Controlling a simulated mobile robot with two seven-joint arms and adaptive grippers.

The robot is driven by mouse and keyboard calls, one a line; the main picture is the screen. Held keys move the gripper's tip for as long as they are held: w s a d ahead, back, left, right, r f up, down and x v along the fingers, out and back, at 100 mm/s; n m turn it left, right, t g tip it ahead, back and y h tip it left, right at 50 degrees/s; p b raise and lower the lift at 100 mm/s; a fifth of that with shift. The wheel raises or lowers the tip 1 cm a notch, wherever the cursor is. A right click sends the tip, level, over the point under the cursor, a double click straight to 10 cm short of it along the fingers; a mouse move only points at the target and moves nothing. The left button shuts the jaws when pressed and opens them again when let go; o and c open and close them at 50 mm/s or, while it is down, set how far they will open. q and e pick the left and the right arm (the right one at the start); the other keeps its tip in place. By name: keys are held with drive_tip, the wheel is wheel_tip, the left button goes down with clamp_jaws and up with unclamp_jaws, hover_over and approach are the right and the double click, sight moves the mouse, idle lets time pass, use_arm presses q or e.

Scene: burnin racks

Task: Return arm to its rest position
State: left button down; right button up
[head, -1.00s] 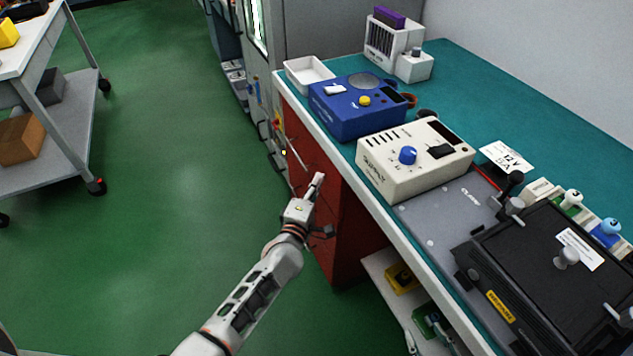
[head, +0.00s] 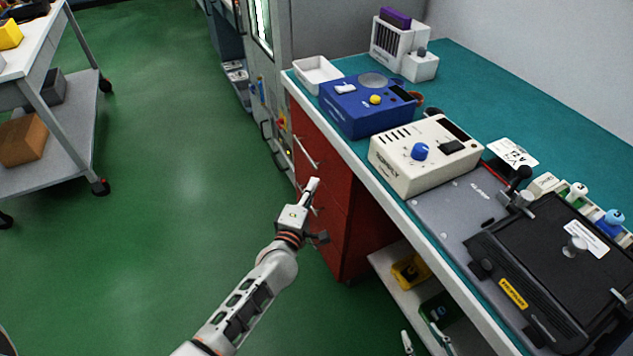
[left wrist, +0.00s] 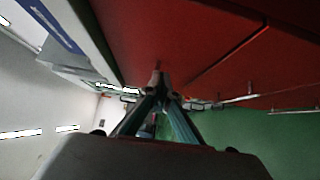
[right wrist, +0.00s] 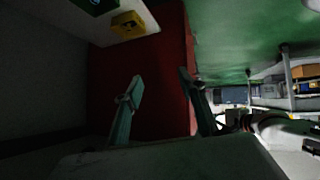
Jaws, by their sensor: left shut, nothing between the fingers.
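My left arm reaches in from the bottom of the head view. Its gripper (head: 314,184) is shut and empty, in front of the red drawer cabinet (head: 328,205) under the bench. In the left wrist view the fingertips (left wrist: 160,76) meet close to the red cabinet face (left wrist: 190,40). My right gripper (right wrist: 160,75) is open and empty in the right wrist view, with the red cabinet side behind it. In the head view only its light fingertips (head: 424,342) show at the bottom edge, by the lower shelf; the rest of the right arm is out of view.
The bench (head: 550,125) carries a blue device (head: 365,120), a cream power supply (head: 415,170), a white tray (head: 325,84) and a black hinged fixture (head: 540,250). A yellow item (head: 410,271) lies on the shelf below. A cart (head: 60,170) stands left; green floor between is clear.

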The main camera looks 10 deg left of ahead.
use_arm(q)
drive_tip(key=s+a+p, duration=0.1)
drive_tip(key=s, duration=0.7)
drive_tip(key=shift+s+a, duration=0.2)
drive_tip(key=s+a+f+m+g+p, duration=0.1)
drive_tip(key=s+a+f+m+g, duration=0.1)
drive_tip(key=s+m, duration=0.4)
drive_tip(key=s+a+f+m+g, duration=0.2)
drive_tip(key=s+a+f+m, duration=0.1)
drive_tip(key=s+m, duration=0.4)
drive_tip(key=s+a+f+m+g+p, duration=0.1)
drive_tip(key=s+a+f+m+g, duration=0.2)
drive_tip(key=s+m, duration=0.4)
drive_tip(key=s+a, duration=0.1)
drive_tip(key=s, duration=0.4)
drive_tip(key=shift+y+p, duration=0.3)
drive_tip(key=shift+y, duration=0.1)
